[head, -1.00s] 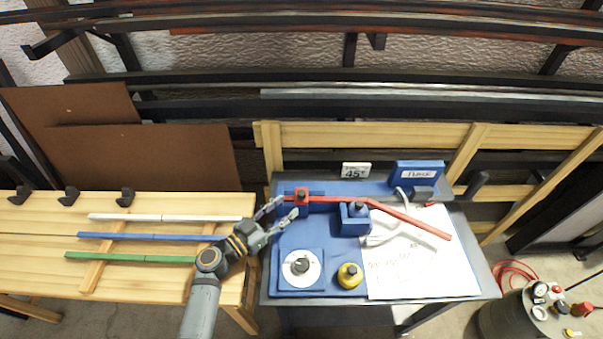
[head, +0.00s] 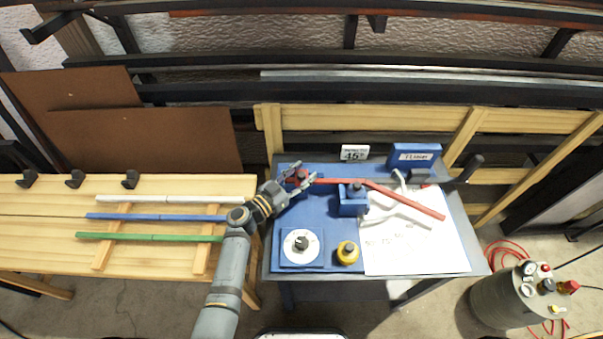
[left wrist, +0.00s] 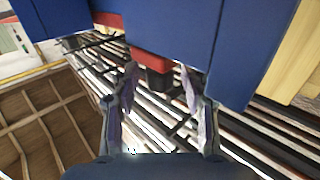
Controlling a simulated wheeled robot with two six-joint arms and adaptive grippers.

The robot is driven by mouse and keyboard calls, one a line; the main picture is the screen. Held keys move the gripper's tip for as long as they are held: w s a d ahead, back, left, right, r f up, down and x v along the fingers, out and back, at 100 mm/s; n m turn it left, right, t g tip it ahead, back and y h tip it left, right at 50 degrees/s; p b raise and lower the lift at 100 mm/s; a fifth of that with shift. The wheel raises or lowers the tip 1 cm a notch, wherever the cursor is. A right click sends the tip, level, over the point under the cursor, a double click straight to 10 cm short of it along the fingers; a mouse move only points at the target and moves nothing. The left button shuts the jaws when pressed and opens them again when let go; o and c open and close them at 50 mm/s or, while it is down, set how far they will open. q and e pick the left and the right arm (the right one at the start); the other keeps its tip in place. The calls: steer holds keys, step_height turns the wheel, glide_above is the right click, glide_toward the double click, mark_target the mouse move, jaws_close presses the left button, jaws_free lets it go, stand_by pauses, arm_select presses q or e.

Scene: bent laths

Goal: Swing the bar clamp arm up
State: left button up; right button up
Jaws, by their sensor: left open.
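The red bar clamp (head: 299,174) sits on a blue block at the left end of the bending bench; my gripper covers part of it. In the left wrist view, a red piece with a dark knob (left wrist: 157,80) under it shows between blue blocks. My left gripper (head: 307,179) is open, its fingers around the clamp in the head view. In the left wrist view, its open fingertips (left wrist: 158,74) stand either side of the dark knob, with visible gaps. A red lath (head: 405,202) runs right from the clamp past a blue block and bends toward the front.
White, blue and green laths (head: 150,237) lie on the wooden table at left. A dark lever (head: 468,168) rises at right.

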arm_select(q)
steer(key=c, duration=0.5)
jaws_close()
arm_select(e)
steer(key=shift+s+d, duration=0.15)
steer(key=shift+s, duration=0.5)
arm_select(q)
steer(key=shift+r, duration=0.1)
arm_select(e)
steer(key=shift+r, duration=0.1)
